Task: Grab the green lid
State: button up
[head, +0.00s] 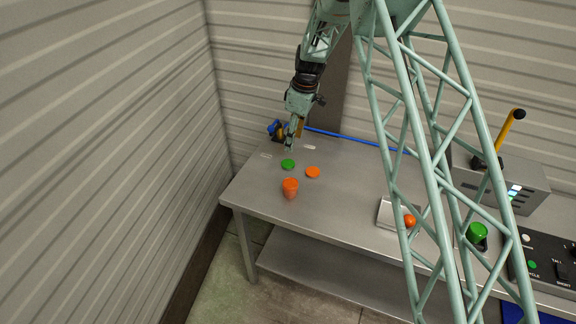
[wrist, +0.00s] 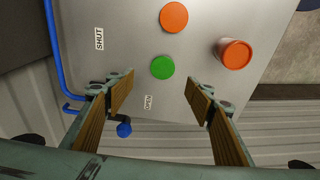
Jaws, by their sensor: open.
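The green lid (head: 288,164) is a small flat disc lying on the metal table. In the wrist view the green lid (wrist: 162,67) lies just beyond the fingertips, near the middle of the gap between them. My gripper (head: 290,148) is above the table's back left part, just behind the green lid. In the wrist view my gripper (wrist: 158,83) has its two fingers wide apart with nothing between them. Nothing hides the lid.
An orange lid (head: 312,172) lies right of the green one. An orange cup (head: 290,188) stands in front. A blue pipe (head: 350,137) runs along the table's back. A white holder (head: 392,214) with an orange ball (head: 409,221) stands right. Bare table (head: 345,195) lies between.

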send_over(288, 163)
jog(key=d, duration=0.1)
jog(key=shift+w+d+f, duration=0.1)
jog(key=shift+f, duration=3.2)
jog(key=shift+s+a+f, duration=0.15)
jog(key=shift+a+f, duration=0.05)
jog(key=shift+f, duration=0.7)
jog(key=shift+s+a+f, duration=0.1)
jog(key=shift+a+f, duration=0.05)
jog(key=shift+f, duration=0.75)
jog(key=shift+w+a+f, duration=0.1)
jog(key=shift+f, duration=0.65)
jog(key=c, duration=0.8)
